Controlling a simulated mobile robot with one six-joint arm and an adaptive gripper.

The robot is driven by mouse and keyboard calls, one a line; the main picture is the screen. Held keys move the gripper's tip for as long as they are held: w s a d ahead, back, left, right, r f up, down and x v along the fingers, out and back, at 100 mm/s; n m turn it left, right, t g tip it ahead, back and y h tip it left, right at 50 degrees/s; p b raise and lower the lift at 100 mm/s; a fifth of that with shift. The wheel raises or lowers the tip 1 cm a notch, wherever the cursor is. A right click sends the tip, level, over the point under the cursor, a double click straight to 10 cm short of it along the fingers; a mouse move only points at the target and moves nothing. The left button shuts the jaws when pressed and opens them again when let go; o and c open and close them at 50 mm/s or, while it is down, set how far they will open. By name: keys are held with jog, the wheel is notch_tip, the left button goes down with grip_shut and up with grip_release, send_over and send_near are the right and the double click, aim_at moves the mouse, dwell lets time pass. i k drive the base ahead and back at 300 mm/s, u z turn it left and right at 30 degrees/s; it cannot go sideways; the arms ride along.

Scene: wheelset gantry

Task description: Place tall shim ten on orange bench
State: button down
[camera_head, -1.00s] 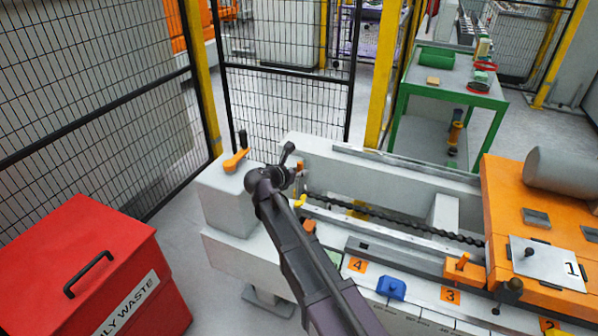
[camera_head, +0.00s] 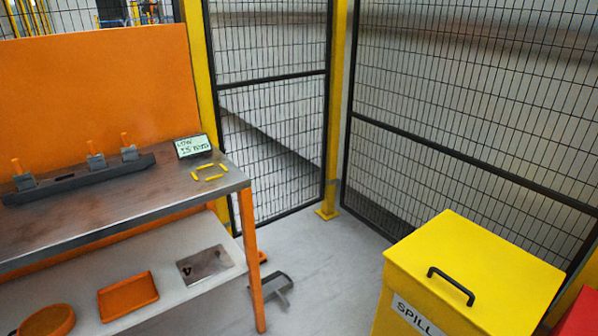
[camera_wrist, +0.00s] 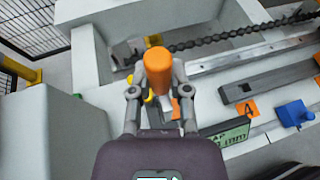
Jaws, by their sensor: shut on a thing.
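The orange bench (camera_head: 245,212) stands at the left in the head view, with an orange back panel and a grey metal top. Yellow corner marks (camera_head: 209,172) frame a small empty patch near its right end, beside a small display sign (camera_head: 193,145). In the wrist view my gripper (camera_wrist: 158,80) is shut on an orange-handled piece (camera_wrist: 157,60), apparently the shim; its lower part is mostly hidden and no number is readable. The gripper is above the grey machine bed, away from the bench, and is outside the head view.
A dark rack (camera_head: 80,180) with several orange-handled pieces lies along the bench top. The lower shelf holds an orange tray (camera_head: 128,297), a round orange dish (camera_head: 47,321) and a metal plate (camera_head: 205,265). A yellow spill bin (camera_head: 470,265) stands right; floor between is mostly clear.

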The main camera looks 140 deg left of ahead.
aim_at(122, 186)
jog(key=k, duration=0.45)
jog(key=u, duration=0.75)
jog(key=i, duration=0.45)
jog(key=u, duration=0.95)
